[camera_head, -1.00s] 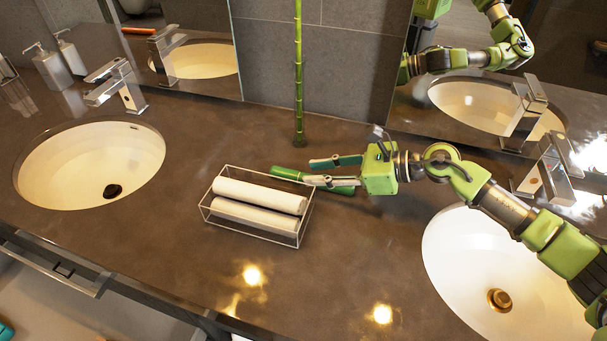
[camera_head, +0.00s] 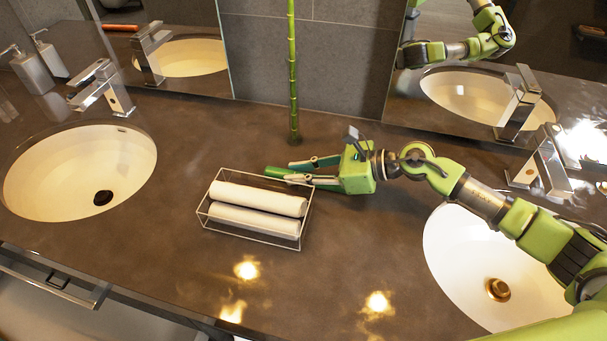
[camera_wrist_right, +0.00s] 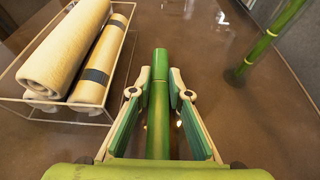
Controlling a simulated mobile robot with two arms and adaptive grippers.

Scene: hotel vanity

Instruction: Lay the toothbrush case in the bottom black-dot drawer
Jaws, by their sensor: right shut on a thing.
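The toothbrush case looks like a green bamboo-patterned tube (camera_head: 277,172) lying on the brown counter behind the wire basket. My right gripper (camera_head: 288,171) is low over the counter with its fingers along both sides of the tube. In the right wrist view the tube (camera_wrist_right: 158,105) runs lengthwise between the two fingers (camera_wrist_right: 160,88), its far end sticking out past the tips. My left gripper is out of view.
A bamboo stalk (camera_head: 293,75) rises behind. A left sink (camera_head: 80,170) and a right sink (camera_head: 480,265) flank the counter. The front middle counter is clear.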

